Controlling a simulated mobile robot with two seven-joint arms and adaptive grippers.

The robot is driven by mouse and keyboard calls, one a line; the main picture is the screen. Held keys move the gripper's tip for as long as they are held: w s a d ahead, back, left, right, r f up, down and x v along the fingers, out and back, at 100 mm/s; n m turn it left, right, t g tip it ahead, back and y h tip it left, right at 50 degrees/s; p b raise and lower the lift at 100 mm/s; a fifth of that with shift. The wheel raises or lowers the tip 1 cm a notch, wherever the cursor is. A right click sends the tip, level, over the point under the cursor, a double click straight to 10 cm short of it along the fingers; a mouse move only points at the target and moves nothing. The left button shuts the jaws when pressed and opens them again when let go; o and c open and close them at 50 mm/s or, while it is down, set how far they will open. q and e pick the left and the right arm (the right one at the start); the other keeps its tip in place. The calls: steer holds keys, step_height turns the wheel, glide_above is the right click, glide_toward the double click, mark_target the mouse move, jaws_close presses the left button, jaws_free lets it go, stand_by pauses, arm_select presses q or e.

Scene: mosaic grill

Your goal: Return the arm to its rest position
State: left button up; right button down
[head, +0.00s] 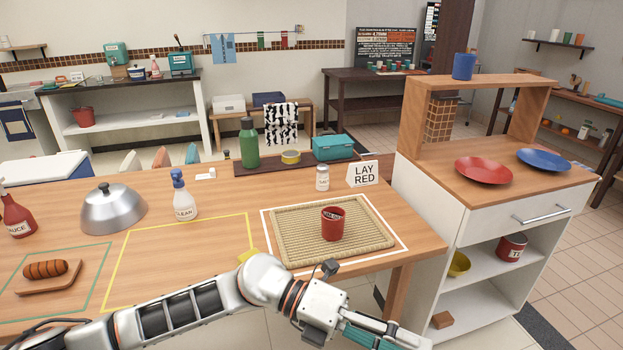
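My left arm comes in from the lower left and reaches across the front of the wooden table (185,240). Its gripper (388,336) is low at the bottom edge, in front of the table's right end. Its fingers are partly cut off by the picture edge, so I cannot tell whether they are open or shut. A red cup (333,223) stands upright on a woven mat (290,245) inside a white outline, apart from the gripper. My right gripper is not in view.
A cloche (113,209), a spray bottle (183,195) and a board (50,284) with a sausage (45,268) stand left. A white cabinet (500,240) stands close on the right. The yellow-outlined area is mostly clear.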

arm_select(q)
steer(key=w+a+r+n+t+h, duration=0.2)
steer(key=w+r+n+t+h, duration=0.4)
steer(key=n+t, duration=0.65)
steer(key=w+a+f+n+t+y+p, duration=0.1)
steer(key=w+a+f+n+t+y, duration=0.25)
steer(key=a+f+n, duration=0.35)
steer(key=w+a+f+n+t+y, duration=0.2)
steer(key=a+f+n+t+y, duration=0.25)
steer(key=n, duration=0.55)
steer(key=s+a+f+n+g+y, duration=0.1)
steer(key=s+a+f+n+y, duration=0.2)
steer(key=s+a+f, duration=0.2)
steer(key=s+a+f+n+g+y, duration=0.1)
steer(key=s+a+f+n+y, duration=0.2)
steer(key=a+f, duration=0.5)
steer(key=s+a+f+n+g+y, duration=0.2)
steer(key=s+a+f+n+y, duration=0.2)
steer(key=f, duration=0.9)
steer(key=s+a, duration=0.3)
steer(key=shift+s+a+p, duration=0.3)
steer(key=shift+a, duration=0.05)
